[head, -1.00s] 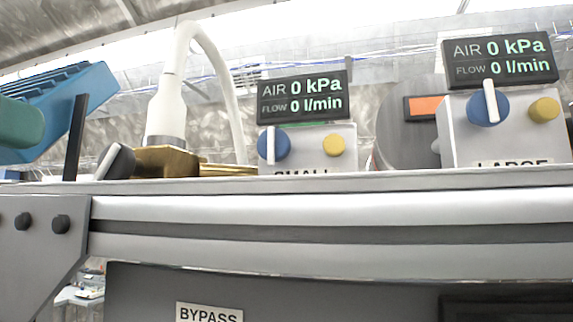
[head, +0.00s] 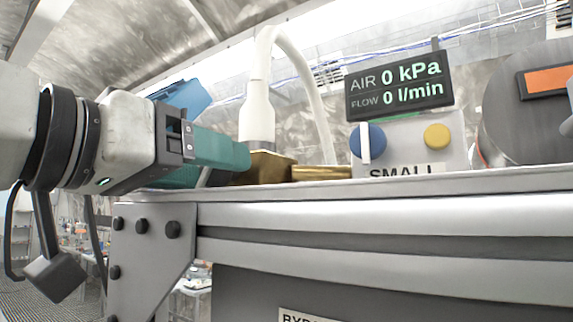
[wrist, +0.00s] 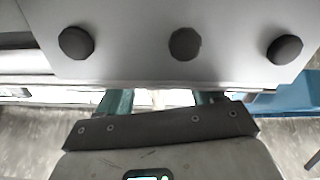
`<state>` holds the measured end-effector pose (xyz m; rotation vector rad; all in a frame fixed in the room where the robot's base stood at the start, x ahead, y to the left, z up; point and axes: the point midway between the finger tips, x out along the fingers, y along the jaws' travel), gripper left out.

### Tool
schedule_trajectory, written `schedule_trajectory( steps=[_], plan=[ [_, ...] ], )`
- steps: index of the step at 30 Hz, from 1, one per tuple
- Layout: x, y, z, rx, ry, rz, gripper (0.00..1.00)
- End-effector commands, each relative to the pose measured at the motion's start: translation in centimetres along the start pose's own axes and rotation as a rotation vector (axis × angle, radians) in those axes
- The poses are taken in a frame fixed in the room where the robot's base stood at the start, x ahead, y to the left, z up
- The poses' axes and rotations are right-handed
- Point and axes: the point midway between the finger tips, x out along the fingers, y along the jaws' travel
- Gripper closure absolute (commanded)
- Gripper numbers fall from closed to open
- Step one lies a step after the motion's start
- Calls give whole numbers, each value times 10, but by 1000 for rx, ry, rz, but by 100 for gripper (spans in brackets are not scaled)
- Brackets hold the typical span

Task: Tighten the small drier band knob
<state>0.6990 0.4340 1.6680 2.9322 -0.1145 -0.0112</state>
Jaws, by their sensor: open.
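The small drier's control box (head: 405,140) stands on the bench right of centre in the head view, labelled SMALL. It has a blue knob (head: 375,142) with an upright white pointer and a plain yellow knob (head: 437,136). I cannot tell which part is the band knob. A white nozzle with a hose (head: 256,105) rises from a brass block (head: 268,168) to its left. My gripper (head: 225,167) has teal fingers and is open, left of the brass block, at bench-top height. Its fingers hide part of the block. In the wrist view the gripper (wrist: 163,99) shows nothing clear between its fingers.
A display (head: 399,84) above the box reads AIR 0 kPa, FLOW 0 l/min. The bench's metal front rail (head: 400,215) runs across below. A bolted grey corner plate (head: 150,250) is under my gripper and close in the wrist view (wrist: 185,45). A blue object (head: 182,97) is behind.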

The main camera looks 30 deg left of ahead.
Motion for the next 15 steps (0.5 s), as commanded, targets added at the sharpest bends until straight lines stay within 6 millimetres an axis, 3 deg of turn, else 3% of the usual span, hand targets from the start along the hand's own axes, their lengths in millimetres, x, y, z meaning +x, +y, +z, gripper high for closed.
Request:
schedule_trajectory(
  steps=[8, 15],
  plan=[
    [2, 0, 0, 0, 0, 0, 33],
    [1, 0, 0, 0, -1, 0, 55]
  ],
)
